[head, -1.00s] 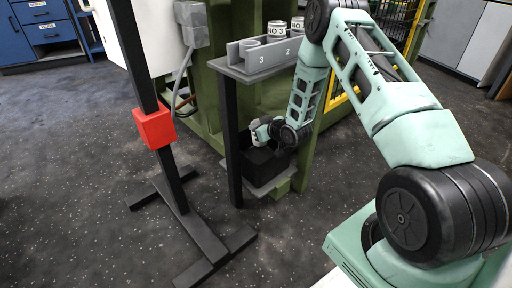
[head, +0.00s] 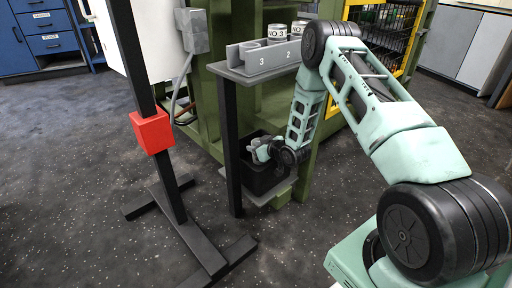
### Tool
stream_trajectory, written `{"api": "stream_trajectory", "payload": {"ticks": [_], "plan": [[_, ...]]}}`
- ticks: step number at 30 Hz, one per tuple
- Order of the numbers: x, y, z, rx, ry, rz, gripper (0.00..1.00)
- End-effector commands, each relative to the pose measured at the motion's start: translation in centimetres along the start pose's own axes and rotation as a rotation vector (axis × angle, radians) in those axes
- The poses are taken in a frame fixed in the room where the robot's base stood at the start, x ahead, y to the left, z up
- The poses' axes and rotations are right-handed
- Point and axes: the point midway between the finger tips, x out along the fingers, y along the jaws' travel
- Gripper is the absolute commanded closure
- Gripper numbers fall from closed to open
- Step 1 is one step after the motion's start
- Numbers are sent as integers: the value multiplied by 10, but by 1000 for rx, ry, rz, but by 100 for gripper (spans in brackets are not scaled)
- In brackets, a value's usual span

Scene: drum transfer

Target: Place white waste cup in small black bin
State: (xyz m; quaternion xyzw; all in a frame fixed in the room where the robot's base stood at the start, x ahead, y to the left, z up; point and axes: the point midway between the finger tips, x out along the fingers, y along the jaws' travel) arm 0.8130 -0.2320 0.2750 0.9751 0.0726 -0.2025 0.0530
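The small black bin (head: 266,180) stands on a low grey shelf under the grey bench top. My gripper (head: 260,150) is at the bin's mouth, close to its far left wall, and appears to reach down into it. The fingers are small and partly hidden by my wrist and the bin, so I cannot tell whether they are open or shut. No white waste cup can be made out clearly at the gripper or in the bin. The bin's inside is dark and mostly covered by my wrist.
Above the bin, the grey bench top (head: 228,70) carries a rack (head: 268,59) marked 3 and 2, with cans labelled NO 3 (head: 275,33) behind. A black bench leg (head: 232,150) stands left of the bin. A black post with a red box (head: 153,132) stands further left.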

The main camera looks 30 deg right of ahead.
Motion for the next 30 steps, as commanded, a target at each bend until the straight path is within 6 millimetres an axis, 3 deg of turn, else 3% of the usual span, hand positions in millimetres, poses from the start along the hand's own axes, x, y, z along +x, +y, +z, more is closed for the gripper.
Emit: {"api": "stream_trajectory", "payload": {"ticks": [7,21,30], "plan": [[-18,0,-3,1,-2,0,71],[-107,1,-2,1,-2,1,71],[-121,0,0,0,1,0,71]]}}
